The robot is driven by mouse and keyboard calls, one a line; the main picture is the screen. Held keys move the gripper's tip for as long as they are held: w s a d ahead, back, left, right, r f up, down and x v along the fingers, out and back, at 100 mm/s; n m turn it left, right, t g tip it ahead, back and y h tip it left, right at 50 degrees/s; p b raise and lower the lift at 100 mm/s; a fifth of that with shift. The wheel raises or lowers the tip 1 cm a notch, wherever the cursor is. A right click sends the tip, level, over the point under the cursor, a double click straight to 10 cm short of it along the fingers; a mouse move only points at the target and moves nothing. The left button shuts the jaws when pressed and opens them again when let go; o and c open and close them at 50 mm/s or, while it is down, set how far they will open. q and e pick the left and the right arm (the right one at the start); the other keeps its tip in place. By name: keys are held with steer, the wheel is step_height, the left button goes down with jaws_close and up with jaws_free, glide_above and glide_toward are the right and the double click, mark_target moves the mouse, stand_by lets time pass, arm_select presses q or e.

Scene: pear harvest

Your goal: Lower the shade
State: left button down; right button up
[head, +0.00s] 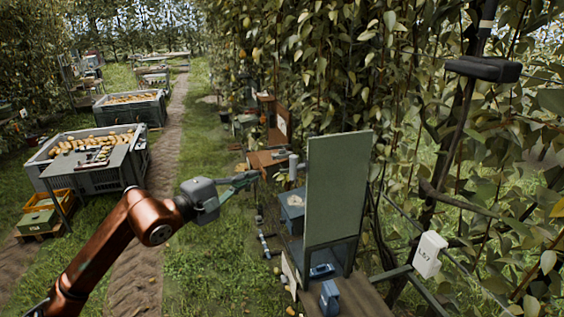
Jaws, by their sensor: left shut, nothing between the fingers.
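My left gripper (253,177) reaches in from the left, shut and empty. In the picture its fingertips are a little left of the panel, near a grey cylindrical part (291,160) beside it; I cannot tell if they touch. My right gripper is not in view.
Blue items (322,271) lie at the panel's foot, and a blue box (292,211) stands behind it. A pear-filled bin (50,174) stands left. Dense foliage closes the right; grass between is mostly free.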

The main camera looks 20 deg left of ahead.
arm_select(q)
steer(key=w+d+r+m+p, duration=0.1)
steer(key=w+d+p, duration=0.4)
steer(key=d+p, duration=0.1)
steer(key=shift+w+d+r+p, duration=0.2)
steer(key=shift+w+d+p, duration=0.15)
steer(key=shift+d, duration=0.3)
steer(key=shift+s, duration=0.15)
